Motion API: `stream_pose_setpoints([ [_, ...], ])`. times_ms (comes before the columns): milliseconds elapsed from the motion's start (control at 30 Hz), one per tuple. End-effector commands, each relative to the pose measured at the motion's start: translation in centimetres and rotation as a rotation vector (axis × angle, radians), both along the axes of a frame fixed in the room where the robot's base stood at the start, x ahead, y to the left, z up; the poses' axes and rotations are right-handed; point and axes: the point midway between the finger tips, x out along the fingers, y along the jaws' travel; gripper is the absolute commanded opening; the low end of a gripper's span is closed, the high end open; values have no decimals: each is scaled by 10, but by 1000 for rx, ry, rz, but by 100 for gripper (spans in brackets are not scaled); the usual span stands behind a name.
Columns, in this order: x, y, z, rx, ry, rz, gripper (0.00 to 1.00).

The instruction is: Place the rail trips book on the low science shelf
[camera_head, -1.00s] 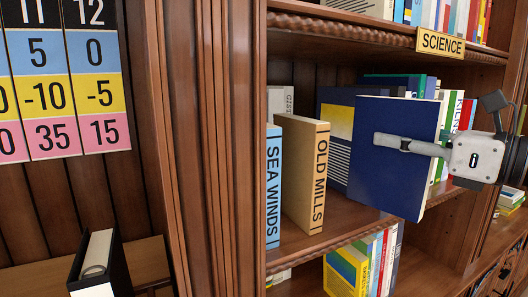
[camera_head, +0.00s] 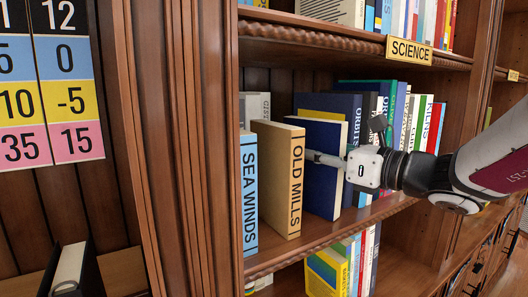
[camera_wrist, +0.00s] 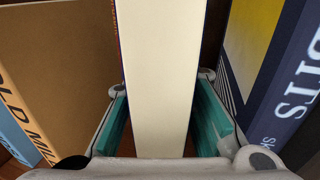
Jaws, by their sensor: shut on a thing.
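My gripper (camera_wrist: 160,132) is shut on a dark blue book (camera_head: 327,158), with a finger on each side of it in the wrist view. The book's cream page edge (camera_wrist: 163,70) faces the wrist camera, and its title is hidden. The book is upright on or just above the low shelf under the SCIENCE sign (camera_head: 409,51); I cannot tell whether it touches the board. It is in the gap between the tan OLD MILLS book (camera_head: 278,182) on the left and a dark blue book with a yellow panel (camera_wrist: 252,42) on the right.
The light blue SEA WINDS book (camera_head: 249,195) stands left of OLD MILLS. Several upright books, such as the green one (camera_head: 424,122), fill the shelf to the right. A carved shelf edge (camera_head: 330,235) runs along the front, with more books below.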

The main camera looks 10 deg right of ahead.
Motion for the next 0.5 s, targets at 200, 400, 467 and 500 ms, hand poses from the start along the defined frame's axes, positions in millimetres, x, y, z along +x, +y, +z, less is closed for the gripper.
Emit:
stream_pose_setpoints([
  [200, 0, 0, 0, 0, -2, 0, 0],
  [400, 0, 0, -3, 0, 0, 0, 43],
  [467, 0, 0, -3, 0, 0, 0, 43],
  [500, 0, 0, -3, 0, 0, 0, 43],
])
